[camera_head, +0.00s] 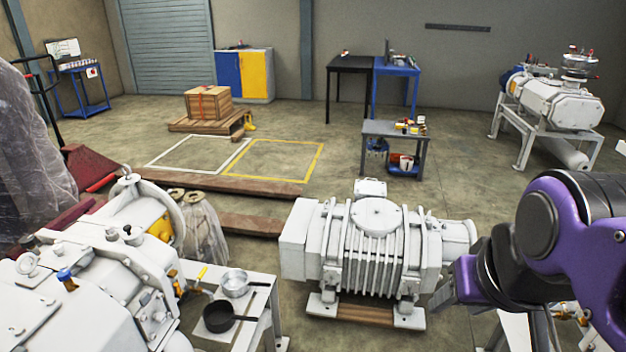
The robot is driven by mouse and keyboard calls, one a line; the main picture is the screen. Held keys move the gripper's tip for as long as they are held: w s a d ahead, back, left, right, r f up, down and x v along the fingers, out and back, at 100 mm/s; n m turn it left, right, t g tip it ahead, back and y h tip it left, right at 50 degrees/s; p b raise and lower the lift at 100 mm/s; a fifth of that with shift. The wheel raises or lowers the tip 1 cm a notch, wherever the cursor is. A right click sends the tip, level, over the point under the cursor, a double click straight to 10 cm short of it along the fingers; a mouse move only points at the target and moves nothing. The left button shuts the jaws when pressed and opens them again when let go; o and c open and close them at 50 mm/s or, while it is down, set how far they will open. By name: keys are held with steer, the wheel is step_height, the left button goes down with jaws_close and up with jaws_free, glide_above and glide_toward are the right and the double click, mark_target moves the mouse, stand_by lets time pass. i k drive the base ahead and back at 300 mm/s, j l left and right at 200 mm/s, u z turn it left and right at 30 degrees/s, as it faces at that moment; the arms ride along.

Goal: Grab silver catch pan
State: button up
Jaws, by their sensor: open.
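The silver catch pan (235,284) sits on a small white table (263,283) at the lower left of the middle, with its handle pointing right. A black pan (219,317) lies just in front of it on the same table. My gripper (446,290) shows at the end of my purple and black arm on the right. It is open and empty, well to the right of the silver pan, with the large white pump between them in the picture. Part of the gripper is hidden behind my arm.
A ribbed white pump (378,255) stands on a pallet in the middle. White machinery (100,275) closes in the table's left side. A yellow-handled tool (201,274) lies near the silver pan.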

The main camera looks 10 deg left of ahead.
mark_target(235, 283)
steer(key=i, duration=1.15)
steer(key=z, duration=0.4)
steer(key=i+z, duration=0.15)
steer(key=z, duration=0.25)
steer(key=j+z, duration=0.1)
steer(key=z, duration=8.25)
